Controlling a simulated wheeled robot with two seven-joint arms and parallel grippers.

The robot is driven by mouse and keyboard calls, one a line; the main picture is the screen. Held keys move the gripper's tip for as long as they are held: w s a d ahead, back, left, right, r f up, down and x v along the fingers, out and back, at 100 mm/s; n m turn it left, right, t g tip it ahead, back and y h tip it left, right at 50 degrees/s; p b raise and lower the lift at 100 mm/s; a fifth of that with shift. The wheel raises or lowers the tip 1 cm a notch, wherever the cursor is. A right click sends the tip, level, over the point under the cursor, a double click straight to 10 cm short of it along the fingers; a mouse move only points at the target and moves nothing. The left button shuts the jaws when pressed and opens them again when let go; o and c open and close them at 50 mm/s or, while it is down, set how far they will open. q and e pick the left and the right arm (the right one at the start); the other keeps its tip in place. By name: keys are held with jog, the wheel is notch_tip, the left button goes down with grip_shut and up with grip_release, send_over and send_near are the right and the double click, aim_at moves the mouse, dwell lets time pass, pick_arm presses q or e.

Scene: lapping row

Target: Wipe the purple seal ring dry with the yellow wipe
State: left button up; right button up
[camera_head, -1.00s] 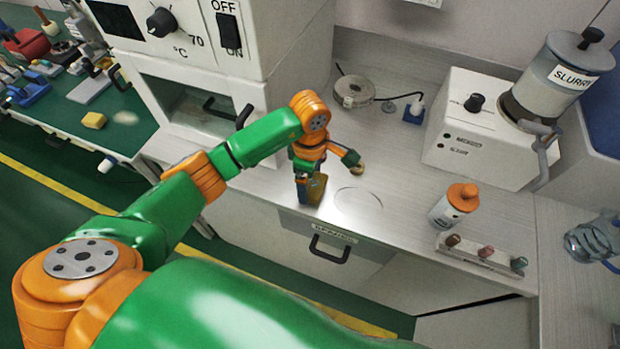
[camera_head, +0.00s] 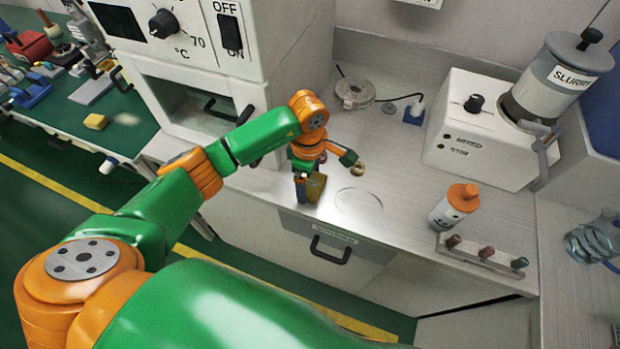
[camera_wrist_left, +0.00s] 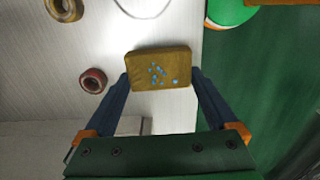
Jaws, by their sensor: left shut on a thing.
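My left gripper (camera_wrist_left: 160,88) is shut on a thick ochre-yellow wipe (camera_wrist_left: 158,70) with small blue spots on its face. In the head view the wipe (camera_head: 316,188) shows above the counter's front edge, below the orange wrist. A reddish-purple ring (camera_wrist_left: 92,80) with a dark centre lies to the left of the wipe in the wrist view, apart from it; its colour is dull, and my arm seems to hide it in the head view. A tan ring (camera_wrist_left: 62,8) lies further up. My right gripper is not in view.
A round outline (camera_head: 358,200) marks the counter. An orange-capped bottle (camera_head: 452,208) and a rack with several small pieces (camera_head: 484,256) stand to the right. An oven-like cabinet (camera_head: 190,100) stands at left, a slurry unit (camera_head: 475,130) at back right. Counter between is mostly clear.

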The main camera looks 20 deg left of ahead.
pick_arm(q)
notch_tip(320, 180, up, 2)
jog(key=shift+r+p, duration=2.25)
jog(key=shift+r, duration=0.8)
